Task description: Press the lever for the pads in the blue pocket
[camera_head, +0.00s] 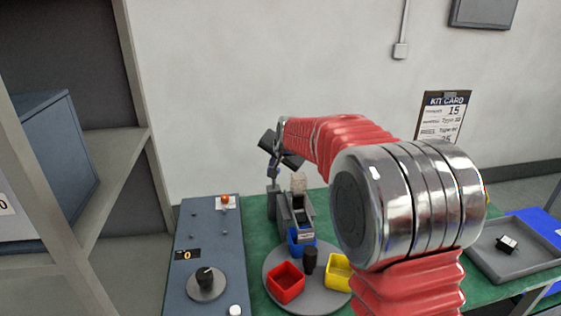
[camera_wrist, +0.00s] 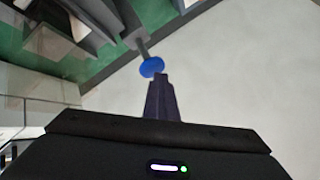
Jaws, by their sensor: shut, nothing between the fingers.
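The lever shows in the wrist view as a grey rod with a round blue knob (camera_wrist: 151,67) at its end. My gripper (camera_wrist: 160,78) is shut and empty, and its fingertips overlap the lower edge of the knob in that view; I cannot tell whether they touch. In the head view my gripper (camera_head: 272,180) points down beside the grey dispenser (camera_head: 297,212), at the back of the green bench. The lever cannot be made out there. The blue pocket (camera_head: 297,248) sits on a round grey turntable (camera_head: 273,262), below the dispenser's front.
A red pocket (camera_head: 286,287) and a yellow pocket (camera_head: 337,271) share the turntable around a black post (camera_head: 310,260). A blue-grey control panel (camera_head: 210,250) with a dial stands left. A grey tray (camera_head: 513,250) lies right, holding a small black part. The wall is close behind.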

